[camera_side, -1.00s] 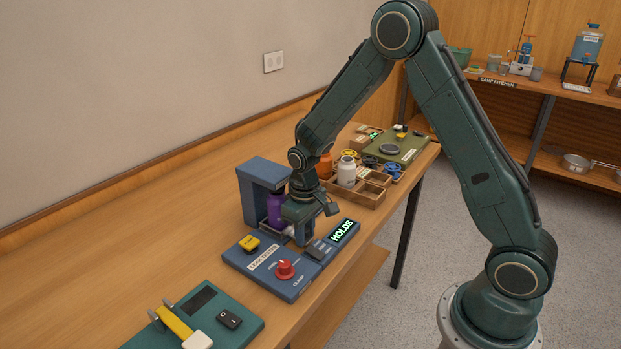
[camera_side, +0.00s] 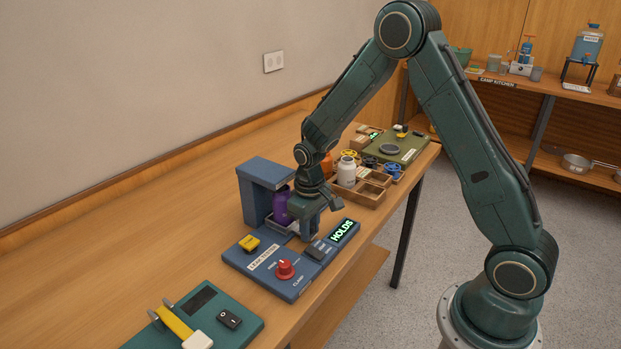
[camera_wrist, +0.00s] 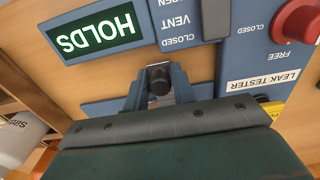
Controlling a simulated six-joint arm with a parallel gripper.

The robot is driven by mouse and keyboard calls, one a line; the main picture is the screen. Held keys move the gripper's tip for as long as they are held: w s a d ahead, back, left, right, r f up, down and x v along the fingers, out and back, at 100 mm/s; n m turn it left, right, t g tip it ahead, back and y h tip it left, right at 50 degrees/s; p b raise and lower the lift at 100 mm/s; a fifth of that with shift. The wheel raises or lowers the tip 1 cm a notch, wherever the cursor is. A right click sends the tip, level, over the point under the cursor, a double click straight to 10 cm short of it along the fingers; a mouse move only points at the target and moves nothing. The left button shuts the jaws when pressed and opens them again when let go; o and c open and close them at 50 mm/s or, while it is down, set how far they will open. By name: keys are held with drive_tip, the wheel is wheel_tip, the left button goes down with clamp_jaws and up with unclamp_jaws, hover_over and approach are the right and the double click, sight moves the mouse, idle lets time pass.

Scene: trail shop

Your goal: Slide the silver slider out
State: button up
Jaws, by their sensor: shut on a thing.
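The silver slider (camera_side: 277,225) is a small tray at the blue leak tester (camera_side: 253,195), with a purple bottle (camera_side: 281,208) standing on it. My gripper (camera_side: 306,234) is low at the slider's front end, over the tester's base. In the wrist view, my gripper (camera_wrist: 158,92) has its fingers on both sides of a dark round knob (camera_wrist: 159,80) with a grey part behind it. It is shut on this knob, which appears to be the slider's handle. My gripper hides part of the slider in the side view.
On the tester's base are a dark vent lever (camera_side: 318,250), a red knob (camera_side: 285,268), a yellow button (camera_side: 249,243) and a lit display (camera_side: 342,231) reading HOLDS. A wooden tray (camera_side: 370,199) with a white bottle (camera_side: 346,172) stands behind my gripper.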

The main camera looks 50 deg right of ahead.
sight(331, 218)
drive_tip(key=shift+d, duration=5)
drive_tip(key=o, duration=0.8)
drive_tip(key=shift+c, duration=0.2)
drive_tip(key=shift+r, duration=0.2)
wheel_tip(331, 218, up, 7)
drive_tip(key=shift+f, duration=0.2)
drive_tip(key=shift+a, duration=0.1)
